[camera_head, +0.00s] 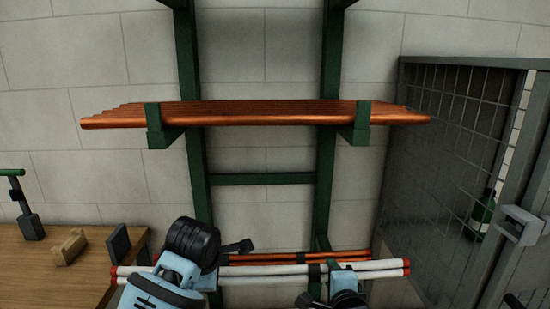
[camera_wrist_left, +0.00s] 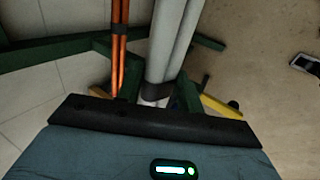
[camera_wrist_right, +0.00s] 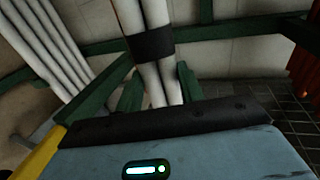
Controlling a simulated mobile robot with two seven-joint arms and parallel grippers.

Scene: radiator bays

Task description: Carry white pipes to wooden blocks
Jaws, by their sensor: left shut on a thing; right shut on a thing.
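A bundle of white pipes (camera_head: 270,269) with red ends lies level across the bottom of the head view. My left gripper (camera_head: 214,274) is shut on its left part; the wrist view shows the white pipes (camera_wrist_left: 172,45) between the fingers. My right gripper (camera_head: 331,270) is shut on its right part, where a black band (camera_wrist_right: 153,46) wraps the pipes (camera_wrist_right: 158,80). A light wooden block (camera_head: 69,247) stands on the workbench at the left. My left forearm hides part of the bundle and the bench's right end.
The wooden workbench (camera_head: 45,272) is at lower left, with a dark upright block (camera_head: 118,243) and a green-topped stand (camera_head: 31,222). A green rack (camera_head: 325,180) holds copper pipes (camera_head: 255,115) above; more copper pipes (camera_head: 295,257) lie behind the bundle. A mesh cage (camera_head: 445,160) stands right.

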